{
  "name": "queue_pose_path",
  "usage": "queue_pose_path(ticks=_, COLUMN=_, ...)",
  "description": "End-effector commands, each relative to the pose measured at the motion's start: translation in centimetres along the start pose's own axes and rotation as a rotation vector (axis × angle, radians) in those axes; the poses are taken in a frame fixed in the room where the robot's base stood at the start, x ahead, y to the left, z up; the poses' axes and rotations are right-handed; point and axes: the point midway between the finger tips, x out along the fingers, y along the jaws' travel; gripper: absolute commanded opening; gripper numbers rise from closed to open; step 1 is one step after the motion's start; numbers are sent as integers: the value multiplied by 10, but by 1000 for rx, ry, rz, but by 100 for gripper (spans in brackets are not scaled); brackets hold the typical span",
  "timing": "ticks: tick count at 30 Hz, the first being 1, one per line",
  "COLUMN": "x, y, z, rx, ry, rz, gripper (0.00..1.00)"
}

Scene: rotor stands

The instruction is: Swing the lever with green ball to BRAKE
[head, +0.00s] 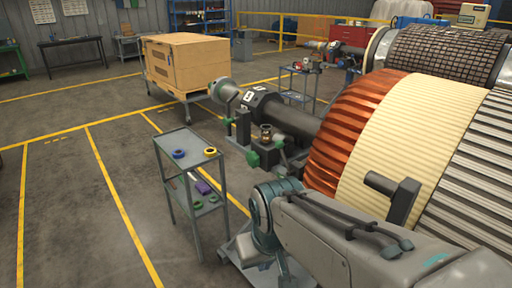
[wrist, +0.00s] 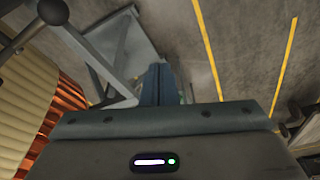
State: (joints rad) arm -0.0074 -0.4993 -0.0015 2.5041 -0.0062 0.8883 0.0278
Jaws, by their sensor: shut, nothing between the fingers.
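Small green parts show beside the rotor's shaft in the head view, among them a green piece (head: 252,158) low on the bearing stand. I cannot tell whether any of them is the lever's ball, and no BRAKE mark is readable. My gripper (wrist: 160,70) shows in the wrist view with its dark fingers together and nothing between them. It points down towards the floor and grey stand framework. In the head view my arm hides its fingertips. A dark ball on a thin rod (wrist: 53,12) shows at the top left of the wrist view, apart from the fingers.
The large rotor (head: 410,135) with orange and cream bands fills the right. A grey cart (head: 185,142) with rings on top stands left of my arm. A wooden crate (head: 185,62) is behind. Open floor (head: 70,200) with yellow lines lies left.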

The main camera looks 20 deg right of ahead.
Motion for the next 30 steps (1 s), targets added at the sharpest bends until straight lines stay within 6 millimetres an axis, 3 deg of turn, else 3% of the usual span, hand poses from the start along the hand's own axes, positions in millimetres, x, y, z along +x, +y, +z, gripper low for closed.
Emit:
queue_pose_path(ticks=7, x=1, y=2, z=-3, rx=-6, ry=-5, rz=8, gripper=0)
queue_pose_path(ticks=11, x=5, y=14, z=-19, rx=-38, ry=-31, rz=56, gripper=0)
queue_pose_path(ticks=17, x=21, y=49, z=-71, rx=-153, ry=-107, rz=224, gripper=0)
queue_pose_path(ticks=30, x=80, y=127, z=-214, rx=-476, ry=-249, rz=710, gripper=0)
